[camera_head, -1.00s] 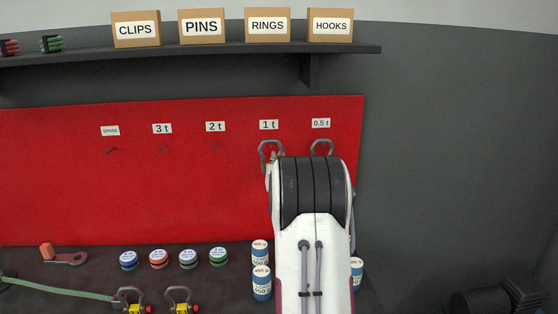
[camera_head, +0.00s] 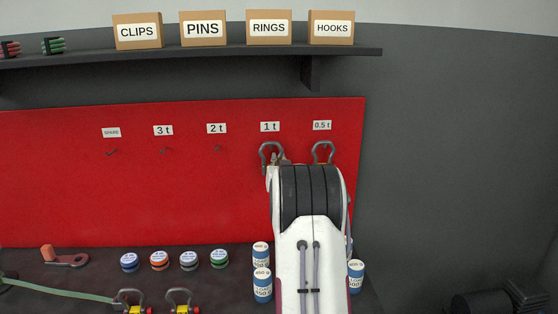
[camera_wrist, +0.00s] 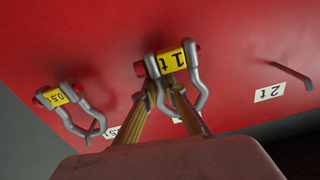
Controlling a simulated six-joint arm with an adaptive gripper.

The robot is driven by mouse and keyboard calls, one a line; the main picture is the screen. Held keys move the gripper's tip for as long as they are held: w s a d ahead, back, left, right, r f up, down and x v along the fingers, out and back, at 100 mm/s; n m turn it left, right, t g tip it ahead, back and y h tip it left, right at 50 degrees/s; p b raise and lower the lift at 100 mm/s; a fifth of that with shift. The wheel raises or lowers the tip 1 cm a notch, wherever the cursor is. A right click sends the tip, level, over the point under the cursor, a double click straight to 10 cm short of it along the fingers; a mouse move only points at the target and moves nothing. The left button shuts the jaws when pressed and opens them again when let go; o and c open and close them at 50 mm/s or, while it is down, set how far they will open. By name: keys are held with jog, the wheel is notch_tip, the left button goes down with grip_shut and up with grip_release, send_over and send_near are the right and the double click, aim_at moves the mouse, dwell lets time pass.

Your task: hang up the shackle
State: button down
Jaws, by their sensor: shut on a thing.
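A grey bow shackle (camera_head: 264,153) with red pin ends and a yellow "1 t" tag is at the red board just below the 1 t label (camera_head: 270,127). It also shows in the wrist view (camera_wrist: 198,82). My gripper (camera_wrist: 163,93) is shut on this shackle, with brass-coloured fingers at its tag and pin. My arm hides most of the gripper in the head view. The 1 t peg is not clear, so I cannot tell whether the bow is around it. Two more shackles (camera_head: 128,296) (camera_head: 178,295) with yellow tags stand on the bench.
A 0.5 t shackle (camera_wrist: 85,108) hangs close beside, under the 0.5 t label (camera_head: 322,125). The 2 t (camera_head: 217,148), 3 t (camera_head: 164,150) and spare (camera_head: 111,152) pegs are bare. Blue-white cans (camera_head: 262,285) stand below my arm. A shelf (camera_head: 200,57) with labelled boxes runs above.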

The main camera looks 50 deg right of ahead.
dwell(0.6)
jog(key=c, duration=2)
grip_release()
jog(key=shift+s, duration=0.1)
jog(key=shift+v, duration=5.95)
jog(key=shift+r, duration=0.1)
